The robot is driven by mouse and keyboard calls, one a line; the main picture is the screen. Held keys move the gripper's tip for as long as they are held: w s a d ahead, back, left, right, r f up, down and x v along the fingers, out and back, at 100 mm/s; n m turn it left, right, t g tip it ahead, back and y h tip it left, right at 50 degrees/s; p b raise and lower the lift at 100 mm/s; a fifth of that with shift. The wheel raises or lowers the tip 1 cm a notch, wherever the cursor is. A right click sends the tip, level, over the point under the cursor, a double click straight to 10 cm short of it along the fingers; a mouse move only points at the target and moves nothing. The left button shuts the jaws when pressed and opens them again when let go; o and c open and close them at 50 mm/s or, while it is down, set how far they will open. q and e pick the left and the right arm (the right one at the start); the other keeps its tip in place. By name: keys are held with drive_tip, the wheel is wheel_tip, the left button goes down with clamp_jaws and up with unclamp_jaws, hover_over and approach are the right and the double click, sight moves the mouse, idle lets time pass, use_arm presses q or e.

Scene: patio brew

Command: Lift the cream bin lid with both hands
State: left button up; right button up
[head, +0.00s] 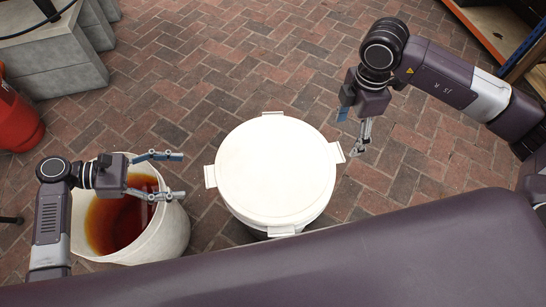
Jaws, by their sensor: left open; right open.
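The cream bin lid (275,170) is a pale round disc with several small tabs at its rim. It sits on top of a round bin in the middle of the head view, and the lid hides most of that bin. My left gripper (184,175) is open and empty, to the left of the lid and apart from it, over an open bucket. My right gripper (364,145) is to the right of the lid's right tab, pointing down, open and apart from the lid.
The white bucket (178,232) holding amber-brown liquid (112,222) stands left of the lidded bin. Grey blocks (60,62) stand at the top left, with a red object (16,118) below them. A wooden shelf (490,30) is at the top right. Brick paving (250,55) behind the lid is clear.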

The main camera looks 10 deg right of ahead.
sight(211, 176)
use_arm(q)
drive_tip(key=shift+s, duration=0.1)
use_arm(e)
drive_tip(key=shift+s, duration=0.1)
use_arm(q)
drive_tip(key=x, duration=0.7)
drive_tip(key=shift+d+f, duration=0.15)
drive_tip(key=shift+d, duration=0.2)
use_arm(e)
wheel_tip(211, 176, down, 8)
drive_tip(key=shift+a+r, duration=0.1)
use_arm(q)
drive_tip(key=c, duration=1.4)
use_arm(e)
drive_tip(key=c, duration=1.4)
